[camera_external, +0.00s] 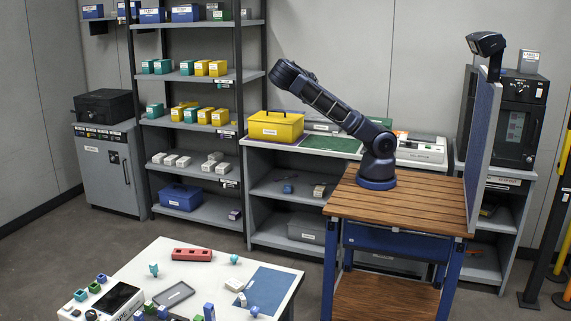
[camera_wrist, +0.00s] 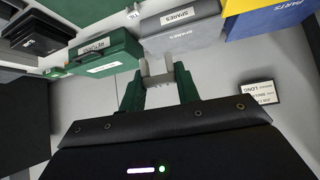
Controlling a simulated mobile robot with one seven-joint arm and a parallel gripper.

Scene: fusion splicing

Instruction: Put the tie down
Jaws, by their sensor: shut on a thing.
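My gripper (camera_wrist: 158,80) shows in the wrist view with its two dark green fingers shut on a small light grey piece, which I take to be the tie (camera_wrist: 157,79). The piece sits between the fingertips, and its far end overlaps the cases behind it in the picture. In the external view my arm stretches up and to the left from the wooden-topped cart (camera_external: 345,206), with its far end high in front of the back wall. The fingers and the tie cannot be made out there.
In the wrist view a green case (camera_wrist: 105,53), a grey spares case (camera_wrist: 180,30) and a blue parts case (camera_wrist: 262,17) lie beyond my gripper. The external view shows a yellow case (camera_external: 275,127), a shelf rack (camera_external: 198,77) and a cluttered white table (camera_external: 135,262).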

